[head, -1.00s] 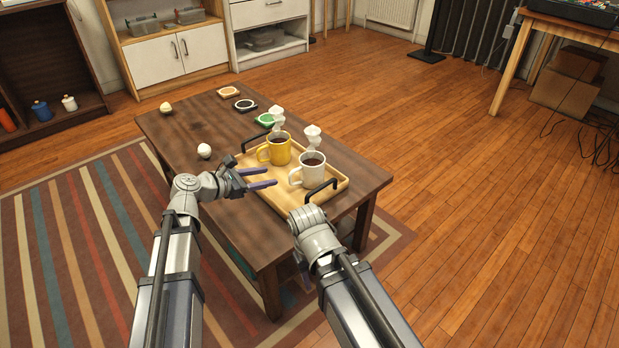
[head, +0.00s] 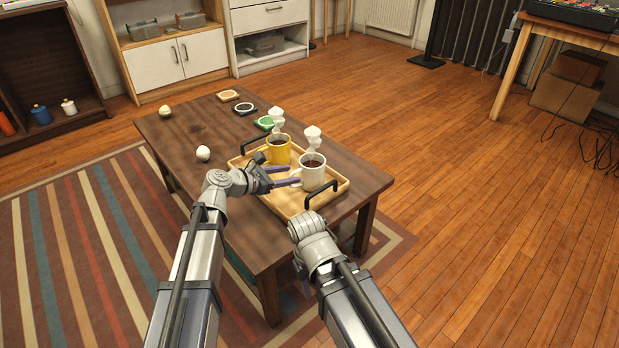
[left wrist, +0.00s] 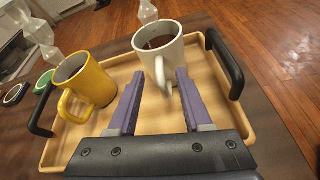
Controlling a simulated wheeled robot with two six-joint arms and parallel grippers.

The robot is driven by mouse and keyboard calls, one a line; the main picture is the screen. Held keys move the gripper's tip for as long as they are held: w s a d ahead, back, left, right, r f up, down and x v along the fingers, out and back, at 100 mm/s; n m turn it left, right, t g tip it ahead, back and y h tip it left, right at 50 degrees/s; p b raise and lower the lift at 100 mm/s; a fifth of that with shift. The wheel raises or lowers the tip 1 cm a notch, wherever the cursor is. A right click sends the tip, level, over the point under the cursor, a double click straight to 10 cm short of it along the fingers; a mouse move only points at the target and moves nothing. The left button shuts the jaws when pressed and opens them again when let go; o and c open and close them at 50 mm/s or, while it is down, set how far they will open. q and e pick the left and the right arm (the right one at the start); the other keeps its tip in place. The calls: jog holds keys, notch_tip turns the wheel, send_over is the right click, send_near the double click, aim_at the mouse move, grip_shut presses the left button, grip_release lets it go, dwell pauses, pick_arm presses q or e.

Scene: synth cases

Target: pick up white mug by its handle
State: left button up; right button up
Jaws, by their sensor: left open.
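The white mug (head: 314,177) stands upright on a wooden tray (head: 284,209) and holds a dark drink. In the left wrist view the white mug (left wrist: 158,48) has its handle towards me. My left gripper (head: 288,177) is open and empty beside the mug's handle side. In the left wrist view its purple fingers (left wrist: 160,77) lie one on each side of the handle, with a gap on both sides. Whether the tips reach past the handle is hard to tell. My right arm ends low at the table's near edge; its gripper is mostly hidden.
A yellow mug (head: 279,152) stands on the tray, just left of my left fingers in the wrist view. Black tray handles (head: 321,193) rise at both ends. Coasters and round white items lie on the table's far left.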

pick_arm(q)
jog(key=shift+c, duration=0.3)
grip_shut()
dwell(1.0)
